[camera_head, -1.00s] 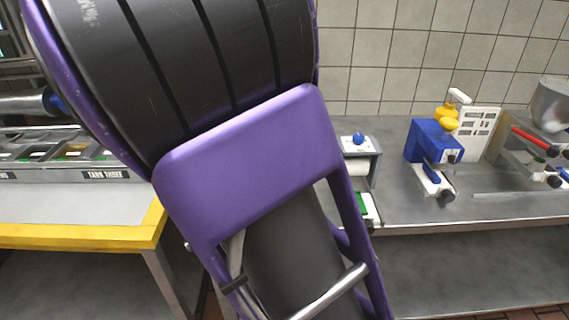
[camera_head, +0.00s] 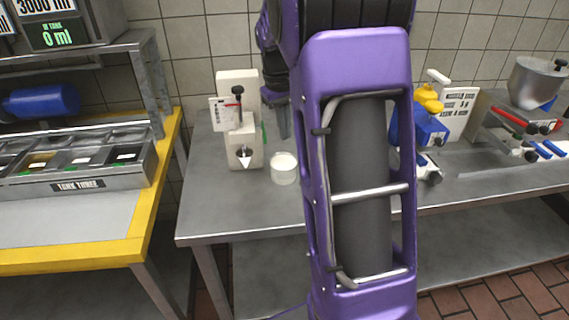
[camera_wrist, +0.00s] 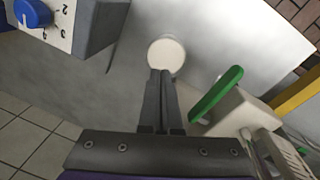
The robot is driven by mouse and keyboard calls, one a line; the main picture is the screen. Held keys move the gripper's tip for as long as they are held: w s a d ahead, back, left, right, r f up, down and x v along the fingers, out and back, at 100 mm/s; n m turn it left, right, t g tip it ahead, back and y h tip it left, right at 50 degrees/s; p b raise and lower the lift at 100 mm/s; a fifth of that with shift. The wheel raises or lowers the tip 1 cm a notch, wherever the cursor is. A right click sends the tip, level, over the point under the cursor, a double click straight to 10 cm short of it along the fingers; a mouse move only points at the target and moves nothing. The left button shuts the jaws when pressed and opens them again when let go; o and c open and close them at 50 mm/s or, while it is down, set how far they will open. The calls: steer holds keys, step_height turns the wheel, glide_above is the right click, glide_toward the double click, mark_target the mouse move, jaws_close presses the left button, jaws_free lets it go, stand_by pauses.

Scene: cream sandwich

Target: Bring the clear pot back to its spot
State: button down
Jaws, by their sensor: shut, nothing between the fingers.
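The clear pot (camera_head: 284,168), with white content, stands upright on the grey steel counter (camera_head: 215,212), beside a cream-coloured dispenser (camera_head: 246,150). In the wrist view, the pot (camera_wrist: 166,55) shows its round white top just beyond the fingertips. My gripper (camera_head: 284,134) points down above and behind the pot in the head view. Its two dark fingers (camera_wrist: 160,76) are shut together with nothing between them. I cannot tell whether the fingertips touch the pot.
The dispenser's green lever (camera_wrist: 217,94) is close to the right of my fingers. A grey box with a blue dial (camera_wrist: 33,13) is at upper left. A blue and yellow machine (camera_head: 420,125) stands farther right. A yellow-edged table (camera_head: 142,222) is left. Counter in front of the pot is clear.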

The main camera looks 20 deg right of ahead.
mark_target(286, 168)
steer(key=shift+g+y, duration=0.3)
steer(key=shift+y, duration=0.3)
steer(key=f, duration=0.4)
steer(key=f+b, duration=0.1)
steer(key=f, duration=0.3)
steer(key=s+f, duration=0.1)
steer(key=f, duration=0.2)
steer(key=shift+f, duration=0.4)
steer(key=shift+s+d, duration=0.15)
steer(key=shift+s, duration=1.35)
steer(key=shift+w, duration=0.1)
